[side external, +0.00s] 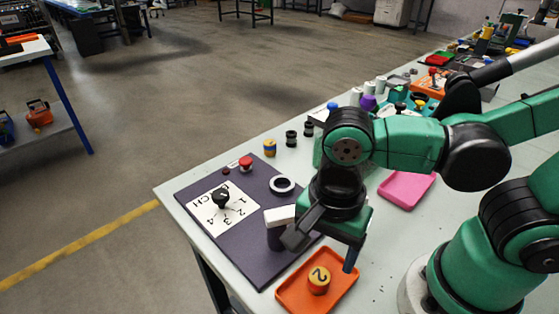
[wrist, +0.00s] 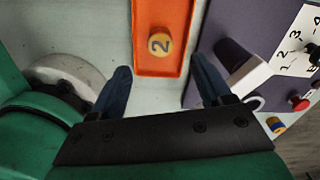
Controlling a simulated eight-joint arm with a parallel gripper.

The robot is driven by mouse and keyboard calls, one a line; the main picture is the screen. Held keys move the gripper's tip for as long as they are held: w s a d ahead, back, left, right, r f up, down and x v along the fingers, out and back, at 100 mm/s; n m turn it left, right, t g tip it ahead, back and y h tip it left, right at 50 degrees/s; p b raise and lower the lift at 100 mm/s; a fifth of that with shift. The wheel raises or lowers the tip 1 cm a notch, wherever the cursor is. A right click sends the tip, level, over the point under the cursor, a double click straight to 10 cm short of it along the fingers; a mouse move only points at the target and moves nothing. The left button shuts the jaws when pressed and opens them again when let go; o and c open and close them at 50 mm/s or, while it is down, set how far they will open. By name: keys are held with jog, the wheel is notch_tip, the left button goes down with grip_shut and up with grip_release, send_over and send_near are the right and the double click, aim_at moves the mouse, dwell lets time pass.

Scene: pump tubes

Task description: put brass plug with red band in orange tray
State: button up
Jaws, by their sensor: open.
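The wrist view shows the plug (wrist: 159,43) and the orange tray (wrist: 161,68) ahead of my fingers. My gripper (side external: 321,252) is open and empty above the tray. In the wrist view, a gap separates my gripper's (wrist: 163,75) spread fingers, with the plug beyond it. A second brass plug (side external: 270,147) with a blue band stands on the table, far from the tray.
A dark mat (side external: 255,258) beside the tray holds a black knob (side external: 221,197) on a numbered white plate, a red button (side external: 245,162), a white ring (side external: 282,184) and a white-topped dark block (side external: 279,217) close to my finger. A pink tray (side external: 407,188) lies behind my gripper.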

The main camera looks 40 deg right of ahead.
aim_at(320, 276)
jog(key=shift+r, duration=3)
jog(key=w+d+n+t, duration=0.1)
jog(key=w+n+t, duration=0.1)
jog(key=n, duration=0.1)
jog(key=w+d+f+n+t, duration=0.1)
jog(key=w+n, duration=0.2)
jog(key=n, duration=0.1)
jog(key=w+d+n+t+y, duration=0.1)
jog(key=w+d+n+t, duration=0.1)
jog(key=n, duration=0.1)
jog(key=shift+w+f+n+t, duration=0.15)
jog(key=shift+f+n+t, duration=0.15)
jog(key=shift+n, duration=0.1)
jog(key=w+d+n+t, duration=0.1)
jog(key=w+d+n, duration=0.1)
jog(key=d, duration=0.3)
jog(key=shift+w+d+r+n+h, duration=0.15)
jog(key=shift+d+r+n+h, duration=0.3)
jog(key=shift+n, duration=0.35)
